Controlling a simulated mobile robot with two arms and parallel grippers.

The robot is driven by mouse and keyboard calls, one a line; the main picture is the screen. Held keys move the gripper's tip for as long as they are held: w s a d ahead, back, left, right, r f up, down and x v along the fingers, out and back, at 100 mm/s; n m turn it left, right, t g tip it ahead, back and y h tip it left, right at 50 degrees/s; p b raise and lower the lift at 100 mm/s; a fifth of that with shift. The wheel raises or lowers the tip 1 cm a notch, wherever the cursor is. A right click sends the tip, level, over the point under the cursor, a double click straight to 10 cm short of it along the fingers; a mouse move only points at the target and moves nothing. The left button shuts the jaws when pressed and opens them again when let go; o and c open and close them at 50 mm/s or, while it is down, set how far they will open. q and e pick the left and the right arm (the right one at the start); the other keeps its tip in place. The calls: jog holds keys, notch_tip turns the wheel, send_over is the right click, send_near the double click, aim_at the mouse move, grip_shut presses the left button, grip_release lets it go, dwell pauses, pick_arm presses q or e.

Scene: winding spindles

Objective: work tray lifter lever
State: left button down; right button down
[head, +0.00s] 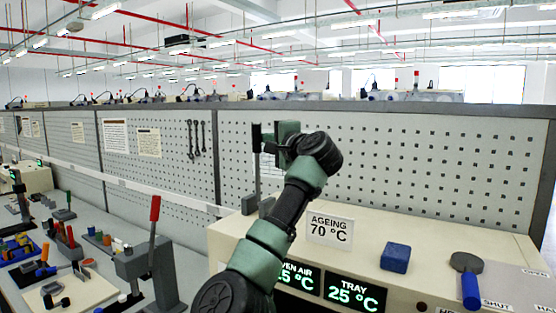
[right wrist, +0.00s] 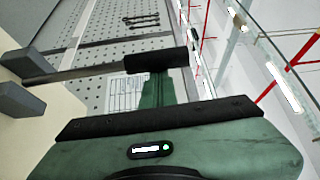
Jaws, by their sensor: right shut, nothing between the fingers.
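The lever I take for the tray lifter is an upright thin grey rod with a black grip (head: 257,138), standing at the back left of the cream oven. In the right wrist view its grip (right wrist: 155,62) lies across the picture and its rod (right wrist: 85,73) runs left to grey blocks. My right gripper (head: 272,147) is shut and empty, close beside the black grip at its height. In the right wrist view the green fingers (right wrist: 152,92) end near the grip; I cannot tell whether they touch it. My left gripper is not in view.
The cream oven (head: 225,240) carries an "AGEING 70 °C" sign (head: 330,230), a blue block (head: 396,257) and a blue-handled lever (head: 468,280). A red-handled lever (head: 154,210) stands on a grey machine to the left. A perforated panel (head: 420,170) closes the back.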

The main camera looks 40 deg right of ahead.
jog(key=s+a+f+n+t+y+b, duration=0.1)
jog(key=a+f+n+t+b, duration=0.1)
jog(key=a+n+b, duration=0.2)
jog(key=s+a+f+n+t+b, duration=0.2)
jog(key=a+n+b, duration=0.2)
jog(key=a+b, duration=0.3)
jog(key=b, duration=0.3)
jog(key=shift+s+a+f+n+y, duration=0.15)
jog(key=shift+a+f+n+y, duration=0.05)
jog(key=shift+a+n+y, duration=0.2)
jog(key=shift+a, duration=0.1)
